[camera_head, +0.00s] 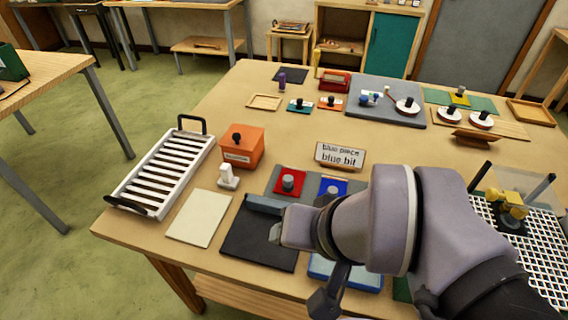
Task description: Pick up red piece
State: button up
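A small sign (339,155) reading "blue piece blue bit" stands behind the pieces. An orange box (243,147), a white stamp-like object (228,178) and a white slatted rack (165,170) stand to the left. A pale sheet (198,217) lies flat at front left.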

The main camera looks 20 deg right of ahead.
aim_at(290, 182)
jog(key=z, duration=2.1)
jog(key=u, duration=1.9)
jog(key=i+j+z, duration=0.15)
jog(key=j+z, duration=0.35)
jog(key=j, duration=0.15)
jog(key=j+z, duration=0.45)
jog(key=j, duration=0.2)
jog(key=k+j+z, duration=0.1)
jog(key=j+z, duration=0.4)
jog(key=j, duration=0.2)
